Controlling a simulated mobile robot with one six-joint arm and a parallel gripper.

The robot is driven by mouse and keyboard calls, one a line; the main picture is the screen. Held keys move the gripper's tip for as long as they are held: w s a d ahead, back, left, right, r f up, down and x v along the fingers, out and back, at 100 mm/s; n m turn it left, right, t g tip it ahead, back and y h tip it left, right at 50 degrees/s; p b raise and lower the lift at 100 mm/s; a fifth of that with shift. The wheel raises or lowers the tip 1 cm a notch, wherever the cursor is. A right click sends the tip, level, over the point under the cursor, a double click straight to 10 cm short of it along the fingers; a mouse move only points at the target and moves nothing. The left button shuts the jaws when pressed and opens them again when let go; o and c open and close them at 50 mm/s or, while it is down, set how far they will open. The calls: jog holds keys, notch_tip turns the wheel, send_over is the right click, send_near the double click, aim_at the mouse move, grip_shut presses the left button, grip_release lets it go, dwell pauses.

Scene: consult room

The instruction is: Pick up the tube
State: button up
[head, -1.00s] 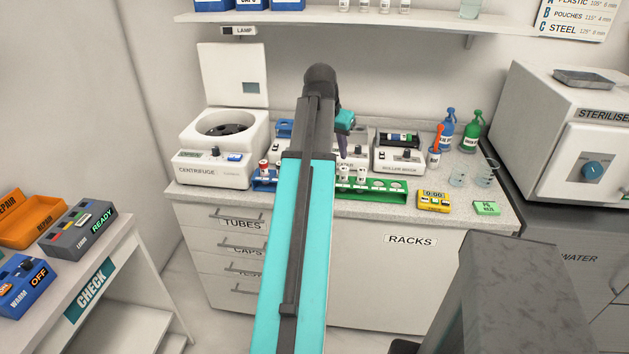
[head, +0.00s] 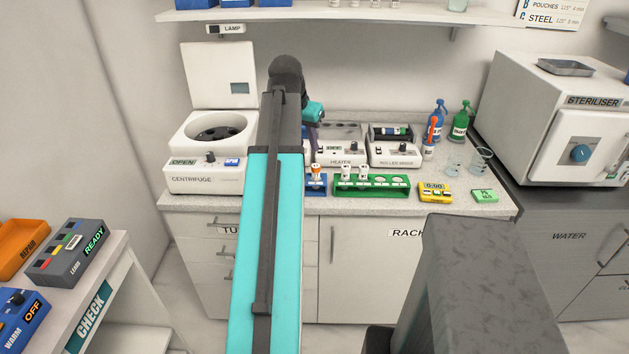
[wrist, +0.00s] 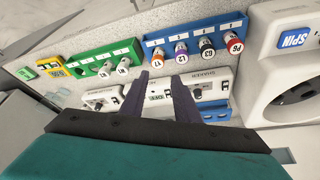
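Several capped tubes stand upright in a blue rack (wrist: 196,33) in the wrist view: an orange-capped Y7 tube (wrist: 158,57), a purple-capped tube (wrist: 182,54), a dark-capped tube (wrist: 207,48) and a red-capped P6 tube (wrist: 234,44). Two white-capped tubes (wrist: 114,66) stand in a green rack (wrist: 93,60). My gripper (wrist: 160,77) is open and empty, its fingertips just short of the Y7 and purple-capped tubes in the picture. In the head view my arm hides most of the blue rack (head: 317,189); one orange-capped tube (head: 314,168) shows beside it.
An open centrifuge (head: 205,180) stands left on the bench. A heater (head: 341,153) and a roller mixer (head: 396,153) stand behind the racks. A yellow timer (head: 434,193), bottles (head: 460,124) and glasses (head: 483,161) are to the right. A shelf (head: 340,16) hangs above.

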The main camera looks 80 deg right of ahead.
aim_at(316, 166)
jog(key=shift+s, duration=0.25)
jog(key=shift+f, duration=0.15)
jog(key=shift+p+x, duration=0.85)
jog(key=shift+x, duration=3.4)
jog(key=shift+s+d, duration=0.15)
jog(key=shift+d, duration=0.05)
jog(key=shift+p+x, duration=1.1)
jog(key=shift+x, duration=1.4)
jog(key=c, duration=0.7)
